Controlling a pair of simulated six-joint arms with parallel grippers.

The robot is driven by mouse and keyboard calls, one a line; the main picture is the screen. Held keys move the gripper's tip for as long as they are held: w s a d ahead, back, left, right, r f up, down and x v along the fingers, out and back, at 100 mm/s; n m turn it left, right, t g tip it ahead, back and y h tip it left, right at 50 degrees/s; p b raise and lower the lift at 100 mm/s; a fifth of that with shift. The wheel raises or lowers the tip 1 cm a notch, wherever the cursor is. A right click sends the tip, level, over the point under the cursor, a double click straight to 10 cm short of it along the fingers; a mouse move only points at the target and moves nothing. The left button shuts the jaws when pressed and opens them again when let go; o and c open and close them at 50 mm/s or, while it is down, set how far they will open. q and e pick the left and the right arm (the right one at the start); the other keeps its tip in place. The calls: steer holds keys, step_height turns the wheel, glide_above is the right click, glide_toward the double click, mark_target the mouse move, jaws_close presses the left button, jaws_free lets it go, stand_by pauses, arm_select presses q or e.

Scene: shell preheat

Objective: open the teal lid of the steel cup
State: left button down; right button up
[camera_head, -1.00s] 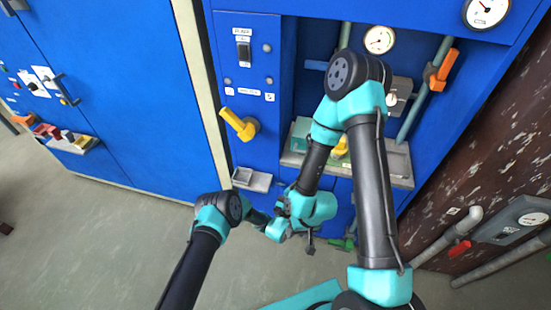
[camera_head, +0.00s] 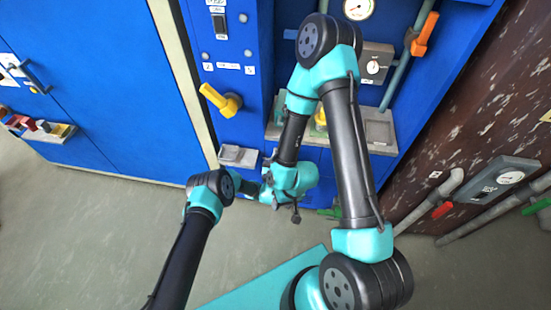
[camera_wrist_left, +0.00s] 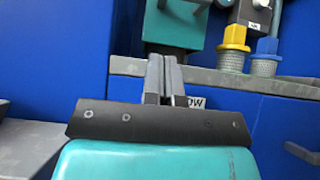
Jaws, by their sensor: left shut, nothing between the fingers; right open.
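In the left wrist view, two ribbed steel cups stand on the shelf to the right of my left gripper (camera_wrist_left: 164,80). One has a yellow lid (camera_wrist_left: 235,37). The steel cup (camera_wrist_left: 263,66) beside it has a blue-teal lid (camera_wrist_left: 268,45), partly covered by a grey piece above. My left gripper is shut and empty, in front of the shelf edge and apart from the cups. In the head view, my arms hide the teal lid and most of my left gripper. My right gripper (camera_head: 296,214) is lower, small and open, below the shelf.
A teal box (camera_wrist_left: 178,24) stands on the grey shelf (camera_wrist_left: 125,66). A small grey tray (camera_head: 238,155) sticks out at left, below a yellow handle (camera_head: 222,100).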

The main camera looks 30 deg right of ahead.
arm_select(q)
steer(key=w+d+r, duration=0.2)
steer(key=w+r, duration=0.1)
steer(key=r, duration=0.5)
steer(key=shift+d, duration=0.2)
steer(key=shift+d+r, duration=0.1)
steer(key=shift+r, duration=0.05)
